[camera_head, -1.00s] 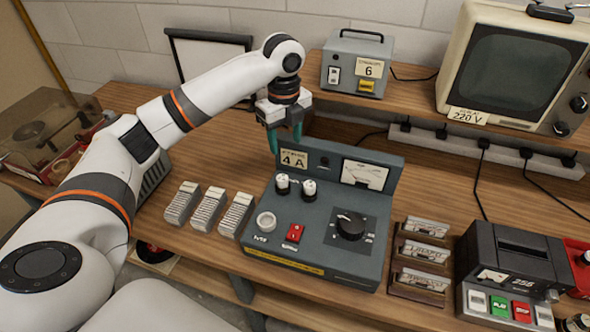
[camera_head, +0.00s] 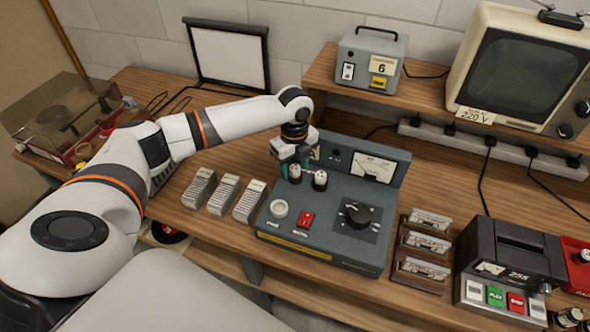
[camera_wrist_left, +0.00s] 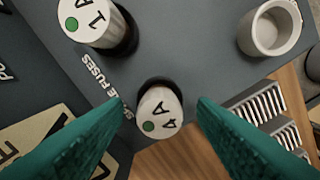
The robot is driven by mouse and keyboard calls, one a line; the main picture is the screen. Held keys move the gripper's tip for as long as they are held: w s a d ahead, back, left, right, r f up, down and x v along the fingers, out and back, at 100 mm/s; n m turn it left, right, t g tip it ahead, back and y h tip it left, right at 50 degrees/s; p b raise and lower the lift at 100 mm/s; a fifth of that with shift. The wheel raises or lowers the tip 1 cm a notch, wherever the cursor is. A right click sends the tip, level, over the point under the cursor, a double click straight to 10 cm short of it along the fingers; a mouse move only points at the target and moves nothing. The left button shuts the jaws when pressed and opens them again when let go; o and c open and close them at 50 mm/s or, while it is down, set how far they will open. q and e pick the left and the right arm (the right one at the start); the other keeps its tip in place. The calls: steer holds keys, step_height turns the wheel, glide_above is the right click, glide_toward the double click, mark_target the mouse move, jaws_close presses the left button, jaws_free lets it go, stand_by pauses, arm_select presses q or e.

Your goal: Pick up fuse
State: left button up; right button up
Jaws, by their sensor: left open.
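Two white-capped fuses stand upright on the grey fuse device (camera_head: 330,245). The wrist view reads "4 A" on one fuse (camera_wrist_left: 158,110) and "1 A" on the other (camera_wrist_left: 85,22), each with a green dot. In the head view, the left fuse (camera_head: 295,174) is at my left gripper (camera_head: 294,166); the right fuse (camera_head: 320,181) stands clear beside it. In the left wrist view, my open gripper's green fingers (camera_wrist_left: 160,125) are on either side of the 4 A fuse, with gaps showing. My right gripper is not in view.
An empty white round socket (camera_head: 279,208), a red switch (camera_head: 306,218) and a black knob (camera_head: 357,215) are on the device. Several ribbed grey blocks (camera_head: 224,194) stand to its left. Cassettes (camera_head: 424,243) lie to its right. The device's meter panel (camera_head: 372,167) rises behind the fuses.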

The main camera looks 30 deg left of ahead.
arm_select(q)
steer(key=c, duration=1.1)
steer(key=shift+o, duration=0.2)
